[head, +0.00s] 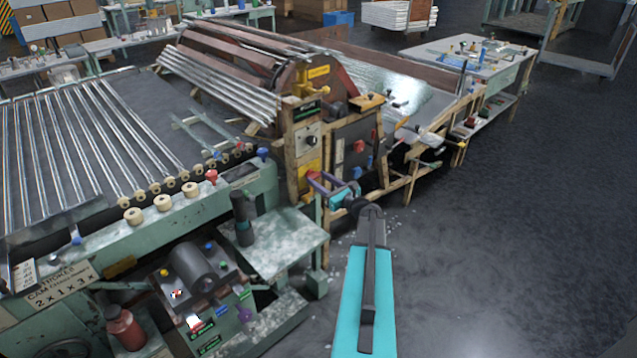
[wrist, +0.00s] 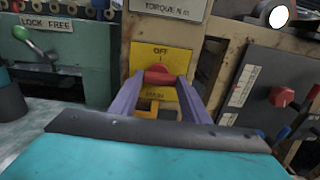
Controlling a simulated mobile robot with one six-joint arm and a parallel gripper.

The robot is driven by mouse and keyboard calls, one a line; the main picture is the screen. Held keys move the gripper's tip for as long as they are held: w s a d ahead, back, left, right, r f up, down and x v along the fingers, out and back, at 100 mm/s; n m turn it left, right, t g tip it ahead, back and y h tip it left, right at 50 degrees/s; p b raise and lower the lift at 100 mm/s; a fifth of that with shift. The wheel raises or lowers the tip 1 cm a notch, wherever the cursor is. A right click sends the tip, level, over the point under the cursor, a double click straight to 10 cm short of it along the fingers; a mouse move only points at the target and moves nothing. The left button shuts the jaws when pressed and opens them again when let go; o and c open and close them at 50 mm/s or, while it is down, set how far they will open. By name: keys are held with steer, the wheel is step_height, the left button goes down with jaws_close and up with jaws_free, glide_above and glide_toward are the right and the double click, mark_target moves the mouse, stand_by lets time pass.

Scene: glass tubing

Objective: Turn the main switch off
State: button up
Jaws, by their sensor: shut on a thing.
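The main switch is a red knob (wrist: 158,72) on a yellow plate (wrist: 178,60) marked OFF at its top, on a wooden post in the wrist view. Lettering below the knob is partly hidden. The purple fingers of my gripper (wrist: 157,78) reach the knob from both sides and are shut on it. Which way the knob points cannot be told. In the head view my gripper (head: 317,181) is at the yellow plate (head: 308,168) on the post, and the knob is hidden behind the fingers.
A grey panel (head: 354,165) with another red knob (wrist: 282,97) stands to the right. A green lever (wrist: 40,50) under a LOCK FREE label is to the left. A pale worktable (head: 272,245) is left of my arm. Open floor (head: 500,250) lies to the right.

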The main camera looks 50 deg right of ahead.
steer(key=shift+a+y, duration=0.15)
steer(key=shift+y, duration=0.15)
steer(key=n+b, duration=0.1)
steer(key=b, duration=0.2)
steer(key=shift+w+f+n, duration=0.1)
steer(key=shift+f+n, duration=0.05)
steer(key=shift+n, duration=0.15)
steer(key=n+b, duration=0.2)
steer(key=b, duration=0.1)
steer(key=shift+b, duration=0.3)
steer(key=n+b, duration=0.5)
steer(key=b, duration=0.5)
steer(key=shift+n, duration=0.4)
steer(key=n+b, duration=0.2)
steer(key=b, duration=0.1)
steer(key=n+b, duration=0.2)
steer(key=b, duration=0.1)
steer(key=n+b, duration=0.2)
steer(key=b, duration=0.1)
steer(key=shift+w+r, duration=0.1)
steer(key=shift+r, duration=0.15)
steer(key=n+b, duration=0.2)
steer(key=b, duration=0.1)
steer(key=shift+a+r+n, duration=0.1)
steer(key=shift+r+n, duration=0.05)
steer(key=shift+n, duration=0.25)
steer(key=shift+r+b, duration=0.1)
steer(key=shift+b, duration=0.25)
